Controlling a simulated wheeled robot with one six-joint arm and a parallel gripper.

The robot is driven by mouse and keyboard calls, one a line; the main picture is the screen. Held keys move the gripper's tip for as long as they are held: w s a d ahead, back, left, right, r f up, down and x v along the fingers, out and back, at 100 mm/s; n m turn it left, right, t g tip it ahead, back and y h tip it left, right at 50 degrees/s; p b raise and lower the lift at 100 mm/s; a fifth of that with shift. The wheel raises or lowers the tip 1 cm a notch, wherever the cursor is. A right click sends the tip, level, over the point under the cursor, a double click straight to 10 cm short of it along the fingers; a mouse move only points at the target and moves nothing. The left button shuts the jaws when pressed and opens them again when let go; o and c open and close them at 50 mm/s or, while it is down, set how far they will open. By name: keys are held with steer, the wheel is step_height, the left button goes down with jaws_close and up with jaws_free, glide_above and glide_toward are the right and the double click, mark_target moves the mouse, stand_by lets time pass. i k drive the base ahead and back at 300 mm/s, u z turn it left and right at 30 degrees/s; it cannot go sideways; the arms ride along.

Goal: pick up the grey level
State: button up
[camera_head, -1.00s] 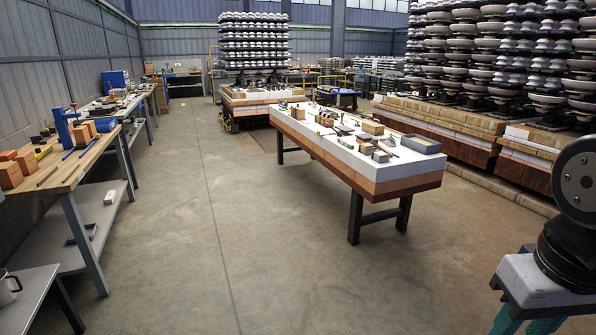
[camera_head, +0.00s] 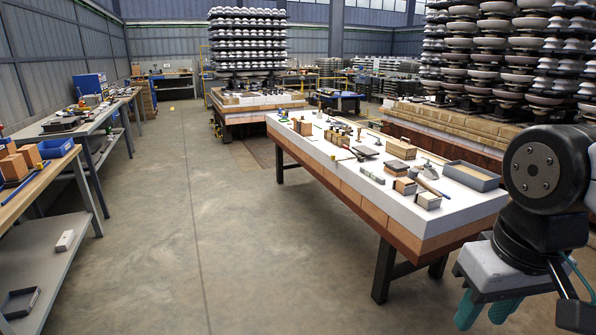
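Several small tools and blocks lie on the white-topped table (camera_head: 462,226) in the middle right. A short grey bar (camera_head: 371,175) lies slantwise near its left long edge and may be the grey level. It is too small to be sure. A dark flat piece (camera_head: 364,152) lies a little beyond it. My gripper (camera_head: 487,308) seems to be the grey block with teal fingers at the bottom right, below my black arm joint. It is in front of the table's near right end, apart from the bar. Its fingertips are not clear enough to tell how far they are open.
A grey tray (camera_head: 471,176) and a small block (camera_head: 427,201) lie at the table's near end. A workbench (camera_head: 35,190) runs along the left. A second table (camera_head: 257,107) bears stacked insulators behind. The concrete floor (camera_head: 190,220) between is clear.

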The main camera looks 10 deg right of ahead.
mark_target(366, 171)
steer(key=z, duration=0.2)
steer(key=i, duration=1.2)
steer(key=u, duration=0.5)
steer(key=i, duration=2.25)
steer(key=z, duration=0.45)
